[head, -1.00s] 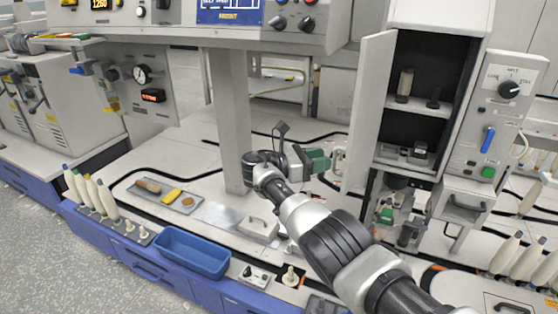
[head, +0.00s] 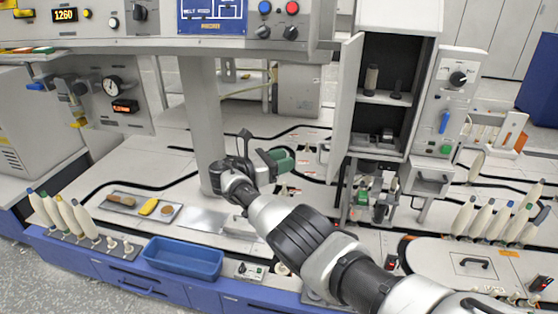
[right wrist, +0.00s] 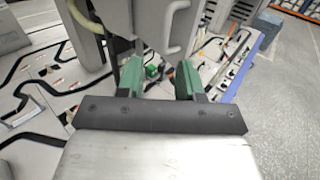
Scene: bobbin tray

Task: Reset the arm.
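My right arm reaches in from the lower right of the head view. Its gripper (head: 280,161), with green fingers, is over the bench between the grey column and the open cabinet. In the right wrist view the two green fingers of the gripper (right wrist: 158,78) stand apart with nothing between them. The gripper is open and empty. My left gripper is in neither view.
A grey column (head: 200,125) stands left of the gripper. The open cabinet door (head: 345,110) stands to its right. A blue bin (head: 183,260), a metal tray (head: 118,208) and white bobbins (head: 465,217) are on the bench.

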